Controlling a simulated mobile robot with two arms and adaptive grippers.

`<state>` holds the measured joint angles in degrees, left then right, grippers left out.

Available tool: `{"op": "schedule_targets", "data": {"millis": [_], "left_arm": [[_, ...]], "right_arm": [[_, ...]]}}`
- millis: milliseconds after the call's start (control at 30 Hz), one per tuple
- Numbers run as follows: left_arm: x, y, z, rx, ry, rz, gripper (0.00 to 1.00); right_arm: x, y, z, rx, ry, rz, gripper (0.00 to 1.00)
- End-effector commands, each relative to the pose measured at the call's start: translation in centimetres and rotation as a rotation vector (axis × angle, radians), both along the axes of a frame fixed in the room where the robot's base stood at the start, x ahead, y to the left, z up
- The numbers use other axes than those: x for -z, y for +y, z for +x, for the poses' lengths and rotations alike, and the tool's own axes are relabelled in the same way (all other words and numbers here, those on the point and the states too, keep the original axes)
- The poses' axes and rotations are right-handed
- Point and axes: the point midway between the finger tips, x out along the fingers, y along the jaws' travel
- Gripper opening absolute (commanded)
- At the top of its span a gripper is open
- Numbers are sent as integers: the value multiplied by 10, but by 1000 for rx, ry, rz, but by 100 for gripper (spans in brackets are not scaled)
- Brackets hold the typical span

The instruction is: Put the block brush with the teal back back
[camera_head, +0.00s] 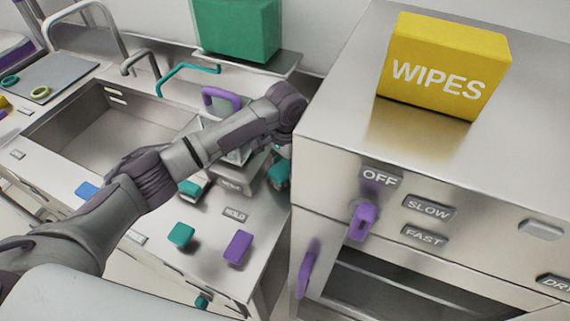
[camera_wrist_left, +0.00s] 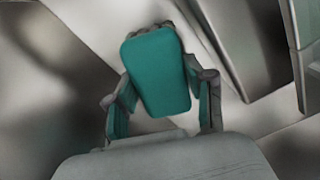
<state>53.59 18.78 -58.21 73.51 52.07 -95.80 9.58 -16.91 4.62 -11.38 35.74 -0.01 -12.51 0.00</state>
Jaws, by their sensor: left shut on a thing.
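The block brush with the teal back (camera_wrist_left: 158,70) is between the fingers of my left gripper (camera_wrist_left: 164,108) in the left wrist view. Its flat teal back faces the camera and its underside is hidden. In the head view my left arm reaches across the counter, and the left gripper (camera_head: 279,172) points down beside the steel cabinet. Only a small teal patch shows there, and I cannot tell brush from finger pad. My right gripper is not in view.
A sink basin (camera_head: 130,125) lies left of the arm. A teal piece (camera_head: 192,188), a teal handle (camera_head: 181,234) and a purple handle (camera_head: 238,246) are at the counter front. The steel cabinet (camera_head: 340,160) with the yellow WIPES box (camera_head: 443,65) stands close on the right.

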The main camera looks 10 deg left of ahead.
Motion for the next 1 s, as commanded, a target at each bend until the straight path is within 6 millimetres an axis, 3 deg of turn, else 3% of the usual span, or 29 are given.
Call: {"op": "schedule_targets", "data": {"millis": [367,400,533,867,1000], "left_arm": [[5,0,0,1,1,-1,16],[6,0,0,1,1,-1,55],[6,0,0,1,-1,-1,77],[5,0,0,1,-1,-1,78],[-5,-1,1,1,-3,-2,78]], "right_arm": [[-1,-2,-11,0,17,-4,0],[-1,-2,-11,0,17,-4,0],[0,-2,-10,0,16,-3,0],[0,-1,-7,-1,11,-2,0],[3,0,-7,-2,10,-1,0]]}}
